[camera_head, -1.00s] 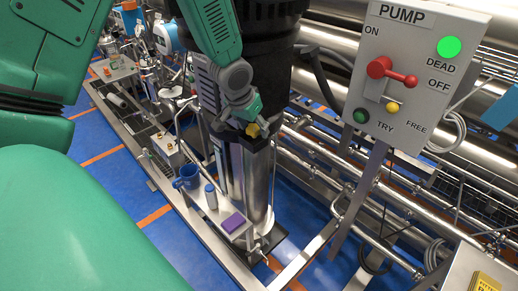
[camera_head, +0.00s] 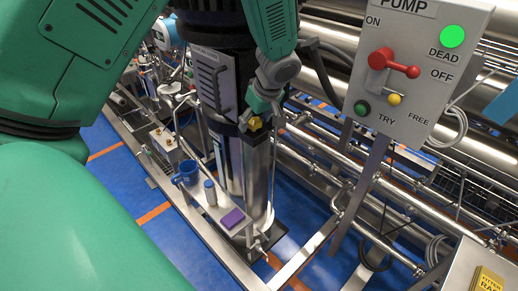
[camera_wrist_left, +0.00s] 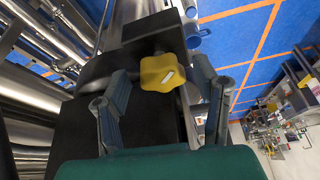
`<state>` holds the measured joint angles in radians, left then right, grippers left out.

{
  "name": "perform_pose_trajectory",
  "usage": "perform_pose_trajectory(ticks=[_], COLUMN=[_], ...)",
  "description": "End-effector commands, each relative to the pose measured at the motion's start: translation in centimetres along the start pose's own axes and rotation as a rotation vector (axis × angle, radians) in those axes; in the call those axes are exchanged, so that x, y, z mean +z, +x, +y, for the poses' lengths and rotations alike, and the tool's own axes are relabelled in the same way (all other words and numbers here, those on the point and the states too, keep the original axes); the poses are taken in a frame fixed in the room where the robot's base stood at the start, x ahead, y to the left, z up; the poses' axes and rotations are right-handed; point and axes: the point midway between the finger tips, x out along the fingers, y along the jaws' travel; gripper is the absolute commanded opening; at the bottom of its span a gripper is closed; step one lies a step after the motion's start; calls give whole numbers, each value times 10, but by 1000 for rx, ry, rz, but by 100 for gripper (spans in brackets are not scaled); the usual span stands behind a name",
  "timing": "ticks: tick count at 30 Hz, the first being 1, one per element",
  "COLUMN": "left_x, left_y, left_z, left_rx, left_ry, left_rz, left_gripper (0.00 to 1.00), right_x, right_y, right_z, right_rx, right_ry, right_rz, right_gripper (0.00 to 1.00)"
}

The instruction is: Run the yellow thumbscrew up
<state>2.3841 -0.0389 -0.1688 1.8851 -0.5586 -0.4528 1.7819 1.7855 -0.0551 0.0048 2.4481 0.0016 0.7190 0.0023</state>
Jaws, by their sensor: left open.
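The yellow thumbscrew (camera_wrist_left: 162,73) is a lobed knob on a dark bracket (camera_wrist_left: 90,125), large in the left wrist view. In the head view the thumbscrew (camera_head: 255,123) is small, at the top of a steel cylinder (camera_head: 257,175). My left gripper (camera_wrist_left: 160,85) is open, with one finger on each side of the thumbscrew and a visible gap to both. In the head view my left gripper (camera_head: 258,112) hangs over the bracket and partly covers it. My right gripper is not in view.
The pump control box (camera_head: 415,75) with a red lever (camera_head: 392,65) stands to the right. A shelf below holds a blue mug (camera_head: 187,173), a bottle (camera_head: 210,192) and a purple block (camera_head: 231,218). Steel pipes (camera_head: 330,155) run behind on the right.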

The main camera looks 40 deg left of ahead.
Motion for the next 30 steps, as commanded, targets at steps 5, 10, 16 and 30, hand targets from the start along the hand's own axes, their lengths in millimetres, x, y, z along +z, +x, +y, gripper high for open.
perform_pose_trajectory(ticks=[5,10,16,30], left_x=[-1,-1,0,17], left_y=[-1,-35,-75,-108], left_z=[2,5,8,11], left_rx=[-82,-79,-79,-81], left_ry=[-197,-205,-204,-125], left_rz=[-5,1,2,-32], left_gripper=[55,55,55,55], right_x=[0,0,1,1], right_y=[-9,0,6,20], right_z=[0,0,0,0], right_rx=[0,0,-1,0], right_ry=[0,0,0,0], right_rz=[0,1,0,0], right_gripper=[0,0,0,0])
